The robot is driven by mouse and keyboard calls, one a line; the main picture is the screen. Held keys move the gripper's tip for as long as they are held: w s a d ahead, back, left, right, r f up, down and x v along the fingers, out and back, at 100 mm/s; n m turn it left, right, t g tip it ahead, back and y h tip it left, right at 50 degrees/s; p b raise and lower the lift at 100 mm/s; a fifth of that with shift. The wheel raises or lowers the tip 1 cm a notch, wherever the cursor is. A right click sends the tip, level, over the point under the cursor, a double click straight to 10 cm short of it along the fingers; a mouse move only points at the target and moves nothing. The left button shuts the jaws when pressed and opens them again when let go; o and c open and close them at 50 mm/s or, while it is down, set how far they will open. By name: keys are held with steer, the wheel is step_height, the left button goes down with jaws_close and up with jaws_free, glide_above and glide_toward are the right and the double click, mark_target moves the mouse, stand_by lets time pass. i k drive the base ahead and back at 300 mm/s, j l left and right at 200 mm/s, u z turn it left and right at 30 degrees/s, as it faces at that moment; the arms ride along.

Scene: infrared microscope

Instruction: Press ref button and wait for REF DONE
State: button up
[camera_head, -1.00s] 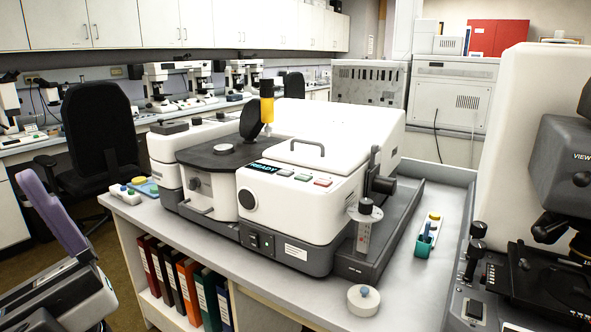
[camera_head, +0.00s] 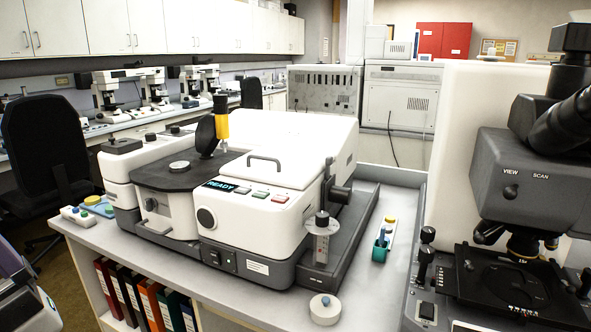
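The white and grey spectrometer (camera_head: 255,215) stands on the bench in the middle of the view. Its small display (camera_head: 219,185) reads READY in light letters on dark. Right of the display is a row of buttons: a grey-white one (camera_head: 243,190), a green one (camera_head: 261,194) and a red one (camera_head: 280,199). The labels on the buttons are too small to read, so I cannot tell which is the ref button. A yellow and black part (camera_head: 221,122) stands upright over the dark sample stage (camera_head: 165,178). My gripper is not in view.
A microscope (camera_head: 520,200) stands on the right. A white round pot (camera_head: 324,309) sits at the bench's front, and a teal holder (camera_head: 381,247) lies right of the spectrometer. Small coloured-topped items (camera_head: 88,212) lie at the left end. Bare bench (camera_head: 375,295) shows at front right.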

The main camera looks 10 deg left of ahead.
mark_target(241, 190)
steer(key=i+j+u, duration=0.2)
steer(key=i, duration=0.3)
steer(key=i+j+u, duration=0.2)
steer(key=i, duration=0.3)
steer(key=j, duration=0.1)
